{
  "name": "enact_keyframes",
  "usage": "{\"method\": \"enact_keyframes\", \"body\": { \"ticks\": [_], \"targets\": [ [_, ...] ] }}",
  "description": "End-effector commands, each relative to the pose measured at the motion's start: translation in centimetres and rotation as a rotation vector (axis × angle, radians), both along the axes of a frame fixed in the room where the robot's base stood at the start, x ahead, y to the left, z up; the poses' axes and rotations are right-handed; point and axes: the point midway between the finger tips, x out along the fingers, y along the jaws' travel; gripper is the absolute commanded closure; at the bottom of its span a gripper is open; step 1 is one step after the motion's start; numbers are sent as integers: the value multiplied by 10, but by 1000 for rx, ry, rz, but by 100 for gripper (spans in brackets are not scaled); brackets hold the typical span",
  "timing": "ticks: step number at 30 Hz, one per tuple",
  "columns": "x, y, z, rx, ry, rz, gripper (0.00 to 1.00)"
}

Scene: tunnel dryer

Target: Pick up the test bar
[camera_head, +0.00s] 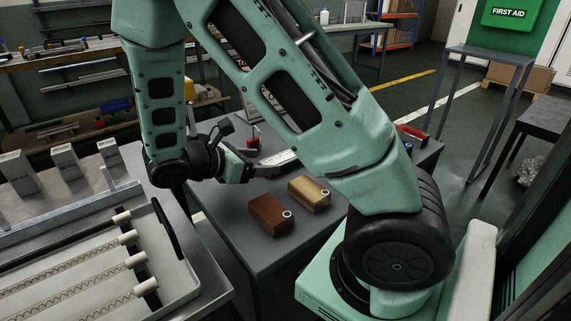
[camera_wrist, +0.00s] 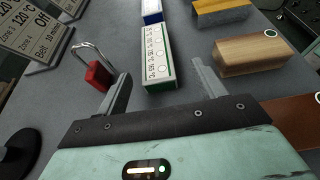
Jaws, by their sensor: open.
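A white bar (camera_wrist: 157,56) with a green edge and printed rings and text lies on the grey table in the wrist view. It looks most like the test bar, though I cannot read a name on it. My gripper (camera_wrist: 160,72) is open, with one finger on either side of the bar's near part in that view. No finger is seen pressing on it, and I cannot tell the height of the fingertips over the table. In the head view my arm hides part of this spot.
A red padlock (camera_wrist: 99,75) stands close by the left finger, beside a dark sign (camera_wrist: 32,32). A tan block (camera_wrist: 250,52) and a brown block (camera_head: 270,213) lie to the right. A blue-sided item (camera_wrist: 152,10) and a yellow-and-grey block (camera_wrist: 221,12) are beyond the bar.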

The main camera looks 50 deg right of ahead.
Motion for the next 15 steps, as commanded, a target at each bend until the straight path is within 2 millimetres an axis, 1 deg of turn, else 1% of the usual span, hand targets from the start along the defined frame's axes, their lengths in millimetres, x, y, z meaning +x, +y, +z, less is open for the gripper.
{"method": "enact_keyframes", "body": {
  "ticks": [1, 8, 12, 15],
  "targets": [
    [-2, -5, -3, -1, 2, -1, 31],
    [-4, -19, -10, 0, 1, -1, 31],
    [-5, -39, -21, 0, 1, -4, 31],
    [-8, -51, -24, 0, 0, -3, 31]
  ]
}}
